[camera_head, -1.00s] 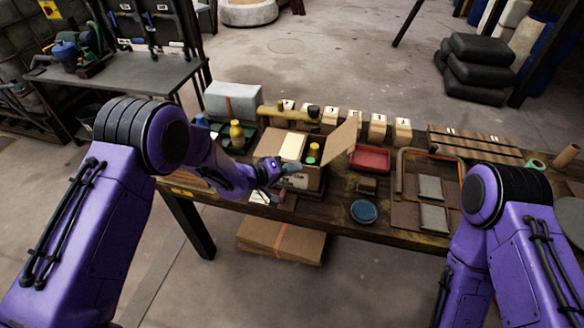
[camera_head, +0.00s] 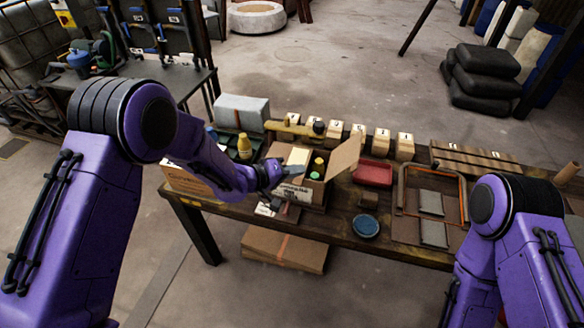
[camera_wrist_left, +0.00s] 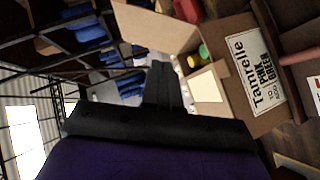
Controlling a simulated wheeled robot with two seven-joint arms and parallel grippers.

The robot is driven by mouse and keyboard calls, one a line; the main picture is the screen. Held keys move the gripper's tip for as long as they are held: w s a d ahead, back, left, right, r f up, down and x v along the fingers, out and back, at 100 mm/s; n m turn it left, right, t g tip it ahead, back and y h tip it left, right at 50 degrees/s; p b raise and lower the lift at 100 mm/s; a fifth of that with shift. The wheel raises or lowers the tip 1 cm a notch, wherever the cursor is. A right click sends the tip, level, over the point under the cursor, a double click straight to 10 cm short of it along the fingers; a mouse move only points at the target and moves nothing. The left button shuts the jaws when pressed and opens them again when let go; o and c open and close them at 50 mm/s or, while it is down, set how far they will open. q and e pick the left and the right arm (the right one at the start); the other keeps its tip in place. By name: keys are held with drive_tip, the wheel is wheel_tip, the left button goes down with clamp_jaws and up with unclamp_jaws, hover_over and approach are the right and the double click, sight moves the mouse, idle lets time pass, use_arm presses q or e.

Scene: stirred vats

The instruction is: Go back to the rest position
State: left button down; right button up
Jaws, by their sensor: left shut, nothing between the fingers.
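My left arm comes in from the left in the head view, and its gripper (camera_head: 280,176) is at the left front of an open cardboard box (camera_head: 303,193) on the workbench. In the left wrist view the left gripper (camera_wrist_left: 164,72) has its dark fingers together with nothing between them. Whether the gripper touches the box is unclear. My right arm shows at the lower right of the head view; its gripper is out of frame.
The wooden workbench (camera_head: 345,233) holds a yellow bottle (camera_head: 244,146), a red tray (camera_head: 372,173), a blue round dish (camera_head: 365,226) and several numbered blocks. A flat carton (camera_head: 284,248) lies below. Black sacks (camera_head: 483,76) are stacked at the back right. The floor behind the bench is open.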

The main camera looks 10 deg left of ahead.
use_arm(q)
drive_tip(key=s+r, duration=0.4)
drive_tip(key=shift+s+a+r+b, duration=0.25)
drive_tip(key=shift+s+b, duration=0.1)
drive_tip(key=shift+b, duration=0.1)
use_arm(e)
drive_tip(key=shift+f, duration=0.8)
